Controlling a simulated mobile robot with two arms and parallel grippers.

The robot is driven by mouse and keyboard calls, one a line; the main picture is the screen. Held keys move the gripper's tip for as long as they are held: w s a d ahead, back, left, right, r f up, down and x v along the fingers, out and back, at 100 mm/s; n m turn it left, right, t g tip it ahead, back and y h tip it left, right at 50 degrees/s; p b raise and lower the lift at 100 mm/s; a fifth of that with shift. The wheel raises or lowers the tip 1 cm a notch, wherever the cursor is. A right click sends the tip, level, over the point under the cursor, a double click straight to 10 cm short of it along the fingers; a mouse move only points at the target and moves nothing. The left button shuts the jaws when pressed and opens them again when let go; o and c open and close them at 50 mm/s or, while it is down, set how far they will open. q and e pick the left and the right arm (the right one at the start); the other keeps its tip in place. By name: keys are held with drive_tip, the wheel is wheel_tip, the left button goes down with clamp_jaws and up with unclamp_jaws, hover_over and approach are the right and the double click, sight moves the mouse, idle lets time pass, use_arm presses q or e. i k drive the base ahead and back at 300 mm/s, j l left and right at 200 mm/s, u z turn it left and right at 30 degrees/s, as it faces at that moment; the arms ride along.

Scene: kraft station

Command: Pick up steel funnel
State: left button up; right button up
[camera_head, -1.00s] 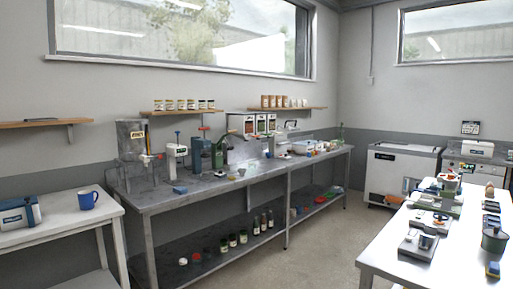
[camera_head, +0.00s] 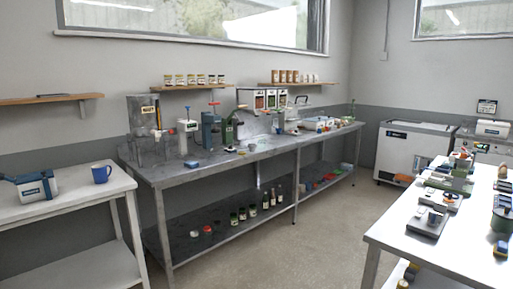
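I cannot pick out the steel funnel for certain. A small pale grey object (camera_head: 252,147) stands on the long steel bench (camera_head: 185,173) near its middle, too small to name. A small metallic cup-like piece (camera_head: 436,217) sits on a flat grey device on the white table (camera_head: 405,232) at right; its shape is also unclear. Neither of my grippers shows in the head view.
A blue mug (camera_head: 101,173) and a blue-and-white box (camera_head: 37,186) stand on the left white table (camera_head: 75,205). Bottles and jars line the bench's lower shelf. A white chest freezer (camera_head: 405,150) stands at the back. The floor (camera_head: 290,250) between the tables is clear.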

sight(252, 146)
drive_tip(key=i+u, duration=0.15)
drive_tip(key=i, duration=0.6)
drive_tip(key=i+j+u, duration=0.1)
drive_tip(key=i, duration=2.05)
